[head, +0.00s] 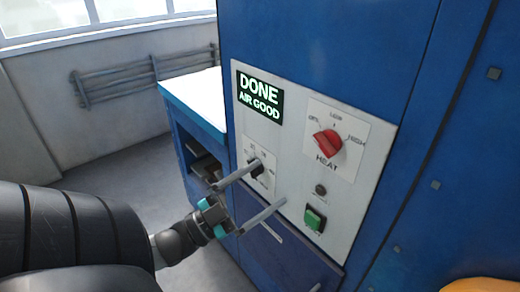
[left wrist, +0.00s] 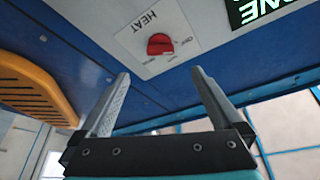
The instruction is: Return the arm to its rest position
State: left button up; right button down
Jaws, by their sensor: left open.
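My left gripper (head: 272,182) is open and empty in front of the white control panel (head: 292,150) of the blue dryer cabinet (head: 330,45). Its two grey fingers point at the panel, overlapping the small black knob (head: 257,168) in the head view; I cannot tell whether they touch anything. The fingers also show spread in the left wrist view (left wrist: 161,72), with the red heat knob (left wrist: 160,44) beyond them. The red knob also shows in the head view (head: 328,143). The green-lit display (head: 259,97) reads "DONE AIR GOOD". My right gripper is not in view.
A green button (head: 314,219) sits low on the panel. A blue bench with a white top (head: 200,97) stands left of the cabinet. An orange slatted part (left wrist: 35,90) shows at left in the left wrist view. Grey floor (head: 120,165) is open at left.

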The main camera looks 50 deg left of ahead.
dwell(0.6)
pick_arm(q)
jog(key=s+a+f+n+g+y+b, duration=0.1)
jog(key=s+f+n+g+y+b, duration=0.15)
jog(key=f, duration=1.15)
jog(key=s+a+f+n+g+y+b, duration=0.1)
jog(key=s+f+n+g+y+b, duration=0.2)
jog(key=f, duration=1)
jog(key=s+a+f+n+g+y+b, duration=0.1)
jog(key=f+g+b, duration=0.25)
jog(key=f, duration=1.05)
jog(key=s+d+f+g+b, duration=0.2)
jog(key=s+d+f+g, duration=0.1)
jog(key=s+d+f, duration=0.2)
jog(key=s+d+f+g+b, duration=0.2)
jog(key=s+d+f+g, duration=0.2)
jog(key=s+f, duration=0.5)
jog(key=s+d+f+g+b, duration=0.2)
jog(key=s+d+f+g, duration=0.2)
jog(key=f, duration=0.9)
jog(key=s+d, duration=0.2)
jog(key=s, duration=0.1)
jog(key=shift+s+d+f, duration=0.2)
jog(key=shift+d+f, duration=0.1)
jog(key=shift+d, duration=0.05)
jog(key=shift+n+h, duration=0.25)
